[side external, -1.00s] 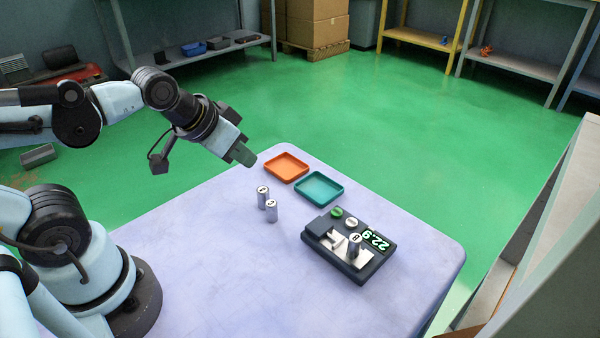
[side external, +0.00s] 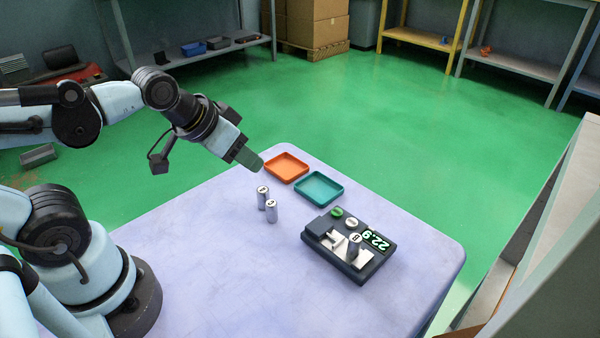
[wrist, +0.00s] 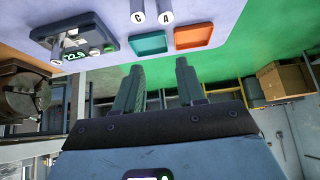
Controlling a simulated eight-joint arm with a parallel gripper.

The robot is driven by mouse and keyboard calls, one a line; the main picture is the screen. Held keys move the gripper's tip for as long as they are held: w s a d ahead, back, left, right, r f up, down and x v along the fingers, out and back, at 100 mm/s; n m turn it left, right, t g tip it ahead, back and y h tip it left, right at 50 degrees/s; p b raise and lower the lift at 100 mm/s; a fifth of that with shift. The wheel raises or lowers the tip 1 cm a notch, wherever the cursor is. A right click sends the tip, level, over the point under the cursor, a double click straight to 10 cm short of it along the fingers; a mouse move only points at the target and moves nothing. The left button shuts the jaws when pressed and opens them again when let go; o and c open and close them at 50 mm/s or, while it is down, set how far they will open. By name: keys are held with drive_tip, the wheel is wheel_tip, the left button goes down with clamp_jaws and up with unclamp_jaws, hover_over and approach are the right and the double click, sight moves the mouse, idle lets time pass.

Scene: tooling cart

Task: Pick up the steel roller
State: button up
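Two steel rollers stand upright side by side on the table: one marked A (side external: 262,200) and one marked C (side external: 271,213). A third steel roller (side external: 355,247) stands on the dark measuring device (side external: 374,262), whose green display reads 22.9. In the wrist view, roller C (wrist: 137,10) and roller A (wrist: 165,10) show at the top edge, partly cut off. My gripper (side external: 252,163) is above the table's far left edge, up and left of the rollers, touching none of them. In the wrist view its fingers (wrist: 160,66) are apart with nothing between them.
An orange tray (side external: 304,172) and a teal tray (side external: 339,195) lie behind the rollers, both empty. A grey cabinet stands at the right. Shelves and boxes are far back.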

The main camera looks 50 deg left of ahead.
drive_tip(key=shift+o, duration=1.1)
drive_tip(key=shift+w, duration=0.1)
drive_tip(key=n+g+h, duration=1)
drive_tip(key=n+h, duration=0.3)
drive_tip(key=n, duration=0.3)
approach(356, 237)
drive_tip(key=x, duration=1)
drive_tip(key=shift+f, duration=0.3)
clamp_jaws()
